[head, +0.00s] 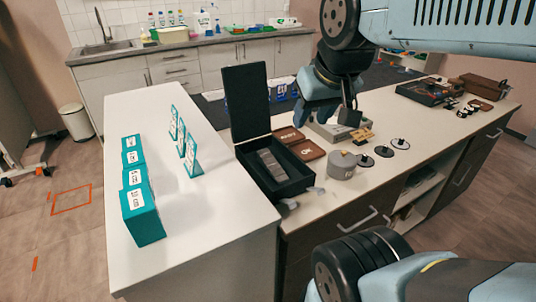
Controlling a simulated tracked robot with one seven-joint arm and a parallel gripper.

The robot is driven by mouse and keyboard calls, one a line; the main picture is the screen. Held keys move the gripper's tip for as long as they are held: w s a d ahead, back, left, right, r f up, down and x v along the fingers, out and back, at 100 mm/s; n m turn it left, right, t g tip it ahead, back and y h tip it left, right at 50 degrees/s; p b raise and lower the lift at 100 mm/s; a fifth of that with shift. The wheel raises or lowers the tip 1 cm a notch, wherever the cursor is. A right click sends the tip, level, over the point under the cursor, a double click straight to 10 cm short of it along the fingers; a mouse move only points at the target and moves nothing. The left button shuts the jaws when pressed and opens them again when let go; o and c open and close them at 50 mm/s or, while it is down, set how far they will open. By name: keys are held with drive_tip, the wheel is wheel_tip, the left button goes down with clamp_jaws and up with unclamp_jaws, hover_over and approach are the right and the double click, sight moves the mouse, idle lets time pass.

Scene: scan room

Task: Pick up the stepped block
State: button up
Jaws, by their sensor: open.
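An open black case (251,103) stands on the counter with its lid upright. A grey piece with several step-like segments (271,165) lies inside it; it looks like the stepped block, but it is too small to be sure. A small tan piece with notched edges (362,135) lies on the counter to the right, below my gripper. My gripper (350,116) is open, pointing down above the counter, right of the case and apart from the grey piece. Its fingers are dark and partly merged in view, and I see nothing held between them.
Brown trays (305,151), a grey round tin (342,166) and black discs (384,151) crowd the counter right of the case. Teal boxes (143,217) and upright teal cards (192,160) stand on the white counter at left. The front of that white counter is clear.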

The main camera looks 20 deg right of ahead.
drive_tip(key=shift+o, duration=0.2)
drive_tip(key=shift+a, duration=0.1)
drive_tip(key=o, duration=0.3)
drive_tip(key=shift+w+r, duration=0.1)
drive_tip(key=shift+w, duration=0.15)
drive_tip(key=o, duration=0.3)
drive_tip(key=w, duration=0.2)
drive_tip(key=w+d, duration=0.1)
drive_tip(key=shift+w+d+f+g, duration=0.1)
drive_tip(key=shift+w+f+g, duration=0.15)
drive_tip(key=shift+g, duration=0.15)
drive_tip(key=n+g, duration=0.2)
drive_tip(key=g, duration=0.3)
hover_over(270, 160)
wheel_tip(270, 160, down, 17)
wheel_tip(270, 160, down, 12)
drive_tip(key=shift+s+f, duration=0.1)
drive_tip(key=shift+f, duration=0.15)
